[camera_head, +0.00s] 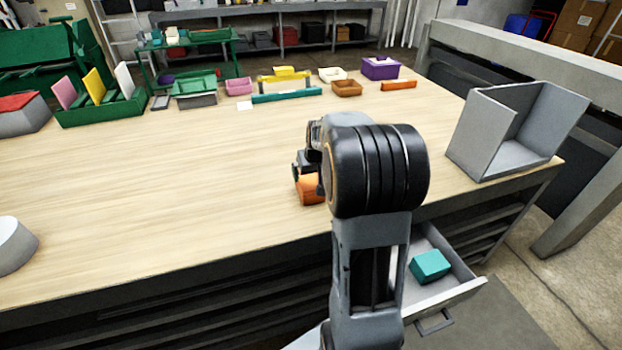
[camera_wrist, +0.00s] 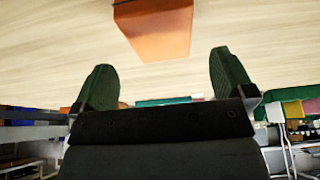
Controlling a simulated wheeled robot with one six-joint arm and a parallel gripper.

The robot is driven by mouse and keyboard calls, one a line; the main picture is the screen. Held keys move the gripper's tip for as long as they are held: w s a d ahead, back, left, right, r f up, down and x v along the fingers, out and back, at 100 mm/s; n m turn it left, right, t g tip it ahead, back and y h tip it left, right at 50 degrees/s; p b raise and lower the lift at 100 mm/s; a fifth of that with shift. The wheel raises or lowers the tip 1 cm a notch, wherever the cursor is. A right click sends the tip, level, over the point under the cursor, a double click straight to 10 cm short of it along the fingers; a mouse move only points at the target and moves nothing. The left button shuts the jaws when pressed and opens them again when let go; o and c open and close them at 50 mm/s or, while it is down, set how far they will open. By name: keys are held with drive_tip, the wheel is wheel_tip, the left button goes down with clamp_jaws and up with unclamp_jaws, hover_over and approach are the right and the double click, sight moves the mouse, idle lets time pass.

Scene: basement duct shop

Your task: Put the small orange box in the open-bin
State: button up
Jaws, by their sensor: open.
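The small orange box (camera_head: 309,191) lies on the wooden workbench, partly hidden behind my arm in the head view. In the wrist view the orange box (camera_wrist: 158,28) is at the top middle, beyond the fingertips and cut by the picture's edge. My gripper (camera_wrist: 164,78) is open, its two dark green fingers apart with nothing between them. In the head view my gripper is mostly hidden by the arm, close to the box; I cannot tell if they touch. The grey open-bin (camera_head: 515,130) stands at the bench's right end, with an open side and no contents visible.
A drawer (camera_head: 455,290) holding a teal box (camera_head: 430,265) is pulled out below the bench front. Several items line the back edge, including a purple box (camera_head: 380,68), a brown-orange bin (camera_head: 347,88) and a green rack (camera_head: 102,108). The bench's left middle is clear.

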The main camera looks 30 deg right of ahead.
drive_tip(key=v, duration=0.3)
drive_tip(key=shift+a, duration=0.15)
drive_tip(key=s+a+r+n+g+y+p, duration=0.1)
drive_tip(key=s+a+n+g, duration=0.15)
drive_tip(key=s+a, duration=1.55)
drive_tip(key=m+g+p, duration=0.3)
drive_tip(key=p, duration=0.8)
hover_over(310, 179)
drive_tip(key=s+a, duration=0.1)
drive_tip(key=s, duration=0.2)
drive_tip(key=shift+r+t, duration=0.25)
drive_tip(key=shift+r, duration=0.05)
drive_tip(key=shift+n+t, duration=0.25)
drive_tip(key=shift+t, duration=0.05)
drive_tip(key=w+f, duration=0.1)
drive_tip(key=f, duration=0.1)
drive_tip(key=w+f, duration=0.1)
drive_tip(key=f, duration=0.1)
drive_tip(key=w+d+f, duration=0.1)
drive_tip(key=f, duration=0.1)
drive_tip(key=shift+d+f, duration=0.1)
drive_tip(key=shift+f, duration=0.05)
drive_tip(key=shift+f+p, duration=1.05)
drive_tip(key=shift+f, duration=1.65)
